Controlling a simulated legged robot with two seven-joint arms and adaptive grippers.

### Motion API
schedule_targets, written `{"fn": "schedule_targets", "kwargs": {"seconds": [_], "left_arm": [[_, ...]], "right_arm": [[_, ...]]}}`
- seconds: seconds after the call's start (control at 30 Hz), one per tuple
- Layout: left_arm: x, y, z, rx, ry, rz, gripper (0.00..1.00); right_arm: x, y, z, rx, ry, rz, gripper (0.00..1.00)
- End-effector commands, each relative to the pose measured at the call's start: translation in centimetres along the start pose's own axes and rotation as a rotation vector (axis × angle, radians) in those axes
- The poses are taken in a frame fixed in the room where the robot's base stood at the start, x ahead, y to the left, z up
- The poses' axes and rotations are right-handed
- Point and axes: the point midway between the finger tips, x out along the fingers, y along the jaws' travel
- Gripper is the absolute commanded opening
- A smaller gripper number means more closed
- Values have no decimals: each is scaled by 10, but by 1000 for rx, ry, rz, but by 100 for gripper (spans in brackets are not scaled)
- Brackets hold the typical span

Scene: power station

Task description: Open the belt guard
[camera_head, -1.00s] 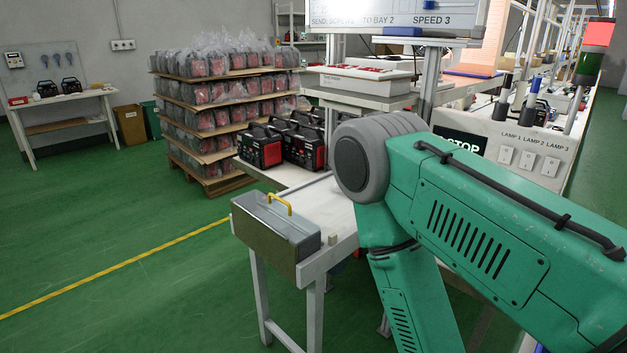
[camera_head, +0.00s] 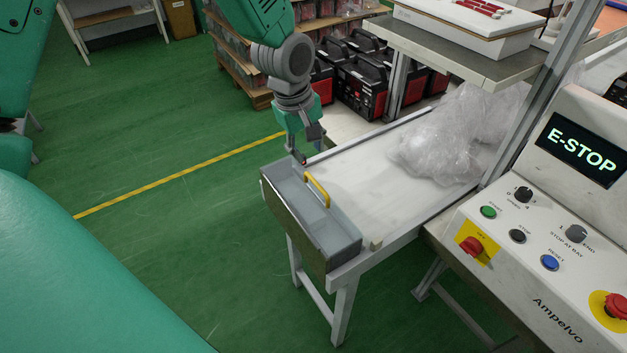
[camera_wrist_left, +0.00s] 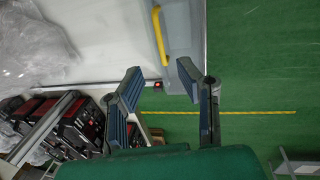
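The belt guard (camera_head: 335,236) is a grey cover with an olive front face at the near end of the conveyor, and it looks closed down over that end. Its yellow handle (camera_head: 317,189) stands up from the inner edge. My left gripper (camera_head: 302,157) points down at the guard's far left corner, a little beyond the handle. In the left wrist view the two fingers (camera_wrist_left: 160,76) are spread apart with nothing between them. There the handle (camera_wrist_left: 158,35) and the guard (camera_wrist_left: 182,28) lie ahead of the fingertips. My right gripper is not in view.
The white belt (camera_head: 365,165) carries a clear plastic bag (camera_head: 440,140). Red and black units (camera_head: 360,85) stand behind the conveyor. A control panel (camera_head: 540,235) with an E-STOP display (camera_head: 583,150) is at the right. The green floor is free left of the guard.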

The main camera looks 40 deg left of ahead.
Motion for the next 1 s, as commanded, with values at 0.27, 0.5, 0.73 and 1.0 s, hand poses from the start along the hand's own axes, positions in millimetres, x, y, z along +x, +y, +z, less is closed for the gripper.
{"fn": "schedule_targets", "kwargs": {"seconds": [0.27, 0.5, 0.73, 1.0], "left_arm": [[59, -4, 0, 1, -5, -5, 31], [106, -2, 0, 2, -4, -6, 31], [127, -2, 0, 2, -3, -3, 31], [131, -1, -1, 2, -3, -2, 31]], "right_arm": [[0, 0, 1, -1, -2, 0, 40], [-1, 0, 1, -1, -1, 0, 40], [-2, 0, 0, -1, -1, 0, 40], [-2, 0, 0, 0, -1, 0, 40]]}}
